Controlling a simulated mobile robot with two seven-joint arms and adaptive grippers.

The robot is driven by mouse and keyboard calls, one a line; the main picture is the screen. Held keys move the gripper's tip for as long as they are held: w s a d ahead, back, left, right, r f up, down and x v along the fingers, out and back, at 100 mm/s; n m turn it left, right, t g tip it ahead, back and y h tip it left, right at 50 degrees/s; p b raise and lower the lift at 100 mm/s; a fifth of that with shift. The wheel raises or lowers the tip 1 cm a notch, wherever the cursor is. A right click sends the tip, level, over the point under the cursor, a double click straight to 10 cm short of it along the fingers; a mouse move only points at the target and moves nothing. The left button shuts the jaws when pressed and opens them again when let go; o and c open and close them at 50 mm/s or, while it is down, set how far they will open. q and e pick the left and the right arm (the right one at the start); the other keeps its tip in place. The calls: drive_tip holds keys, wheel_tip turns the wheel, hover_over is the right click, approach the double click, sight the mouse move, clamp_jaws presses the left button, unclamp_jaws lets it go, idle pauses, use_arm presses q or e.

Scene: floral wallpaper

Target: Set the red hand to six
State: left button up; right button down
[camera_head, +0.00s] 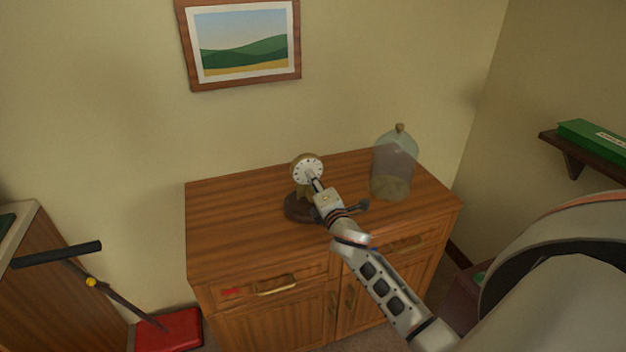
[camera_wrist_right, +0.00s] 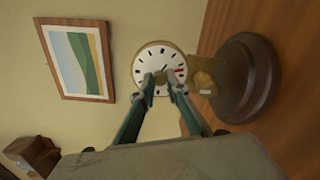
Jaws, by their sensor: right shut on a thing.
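A small clock (camera_head: 308,168) with a round white dial and a brass rim stands on a dark round base (camera_head: 298,208) on the wooden cabinet. In the right wrist view the dial (camera_wrist_right: 151,56) appears turned sideways, with its base (camera_wrist_right: 250,80) at the right. A red mark (camera_wrist_right: 179,70), seemingly the red hand, shows on the dial's side facing the base. My right gripper (camera_head: 316,184) is at the dial's front. In the right wrist view its fingertips (camera_wrist_right: 160,84) are shut at the dial's centre, on what seems to be the hand's knob, which they mostly hide.
A glass dome (camera_head: 393,165) with a knob stands right of the clock on the cabinet top (camera_head: 240,215). The top is clear at left. A framed picture (camera_head: 243,42) hangs above. A green box (camera_head: 592,138) lies on a wall shelf. A red object (camera_head: 168,332) is at lower left.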

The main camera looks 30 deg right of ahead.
drive_tip(key=shift+m+p, duration=0.3)
drive_tip(key=shift+m, duration=1.4)
drive_tip(key=c, duration=2)
unclamp_jaws()
drive_tip(key=v, duration=1.2)
